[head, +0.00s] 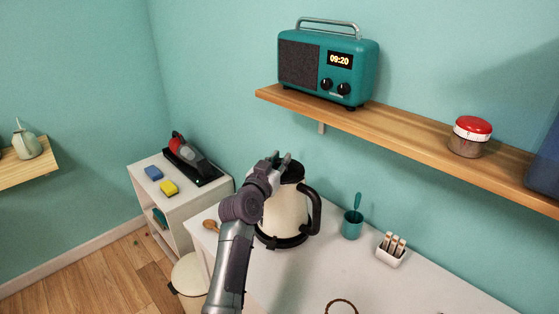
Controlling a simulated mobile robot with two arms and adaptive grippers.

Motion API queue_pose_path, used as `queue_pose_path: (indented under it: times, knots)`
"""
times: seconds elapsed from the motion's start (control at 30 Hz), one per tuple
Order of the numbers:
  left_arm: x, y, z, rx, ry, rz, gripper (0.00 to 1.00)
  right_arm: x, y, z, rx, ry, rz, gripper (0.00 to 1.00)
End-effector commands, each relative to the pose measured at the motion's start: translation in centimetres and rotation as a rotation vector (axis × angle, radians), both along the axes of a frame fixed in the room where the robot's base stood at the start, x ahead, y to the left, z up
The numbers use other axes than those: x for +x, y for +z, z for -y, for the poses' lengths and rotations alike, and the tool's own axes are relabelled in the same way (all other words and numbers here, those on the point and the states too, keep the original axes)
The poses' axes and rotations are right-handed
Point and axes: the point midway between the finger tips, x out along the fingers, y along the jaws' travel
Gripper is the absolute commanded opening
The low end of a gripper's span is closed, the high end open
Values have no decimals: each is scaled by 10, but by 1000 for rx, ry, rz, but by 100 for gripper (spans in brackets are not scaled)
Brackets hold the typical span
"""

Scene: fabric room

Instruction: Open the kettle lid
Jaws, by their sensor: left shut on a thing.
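The kettle (287,215) has a cream body, a dark handle on its right side and a dark base. It stands upright on the white table. The kettle's dark lid (293,172) is at its top, partly hidden by my gripper. My left gripper (284,160) is at the top of the kettle, at the lid, and is shut on a part of it. The exact contact is too small to see, and I cannot tell whether the lid is raised. My right gripper is not in view.
A wooden shelf (420,137) above holds a teal radio (327,65) and a red-lidded jar (470,136). Right of the kettle stand a teal cup (352,225) and a white holder (391,251). The table's front right is mostly clear.

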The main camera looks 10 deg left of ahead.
Motion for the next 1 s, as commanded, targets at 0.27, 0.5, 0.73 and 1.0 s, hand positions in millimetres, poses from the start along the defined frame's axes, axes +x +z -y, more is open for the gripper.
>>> queue_pose_path:
  times: [0.27,0.5,0.73,1.0]
  knots:
    - [0,0,0,6,0,3,0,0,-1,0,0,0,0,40]
    - [-1,3,1,71,1,43,0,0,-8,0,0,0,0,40]
    - [-5,14,6,210,-1,137,0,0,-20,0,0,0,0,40]
    - [-12,30,18,422,-1,279,0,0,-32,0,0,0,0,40]
